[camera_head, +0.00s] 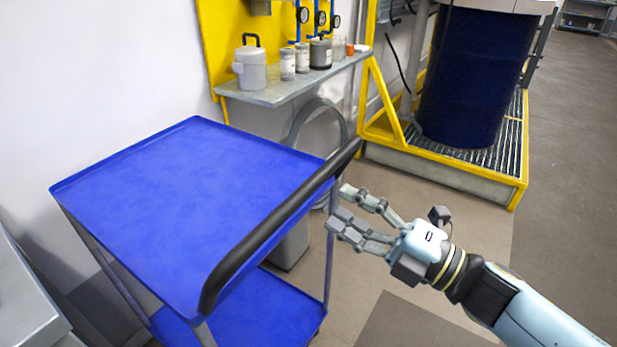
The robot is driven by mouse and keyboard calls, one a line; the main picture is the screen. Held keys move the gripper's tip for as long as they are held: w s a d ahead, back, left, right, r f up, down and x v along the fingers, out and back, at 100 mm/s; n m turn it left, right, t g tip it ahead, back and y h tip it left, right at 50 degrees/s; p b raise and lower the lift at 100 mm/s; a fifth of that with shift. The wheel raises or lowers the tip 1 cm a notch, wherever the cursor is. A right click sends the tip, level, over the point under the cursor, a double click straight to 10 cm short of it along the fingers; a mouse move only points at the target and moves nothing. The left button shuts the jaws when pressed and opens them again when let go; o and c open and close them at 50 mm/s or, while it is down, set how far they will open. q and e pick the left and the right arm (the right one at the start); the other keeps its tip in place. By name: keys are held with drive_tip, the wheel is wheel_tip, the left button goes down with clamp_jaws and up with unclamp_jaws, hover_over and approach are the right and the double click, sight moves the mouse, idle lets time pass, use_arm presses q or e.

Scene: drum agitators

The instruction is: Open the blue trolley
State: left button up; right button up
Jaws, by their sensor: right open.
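The blue trolley (190,190) stands at the left, with a flat blue top and a lower blue shelf (265,312). A black handle bar (270,235) runs along its right edge. The top is bare. My right gripper (339,211) is open and empty, just right of the handle, with its fingers pointing left toward it. It appears apart from the bar, though the exact gap is hard to tell. My left gripper is not in view.
A wall shelf (270,96) holds a white canister (250,69) and several jars. A dark blue drum (475,75) stands on a grated platform with a yellow frame (378,105) at the back right. A grey surface (22,300) is at the lower left. Floor at the right is clear.

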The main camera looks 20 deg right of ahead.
sight(311, 189)
drive_tip(key=p+x, duration=0.1)
drive_tip(key=x, duration=0.6)
clamp_jaws()
drive_tip(key=shift+f, duration=0.1)
idle(0.9)
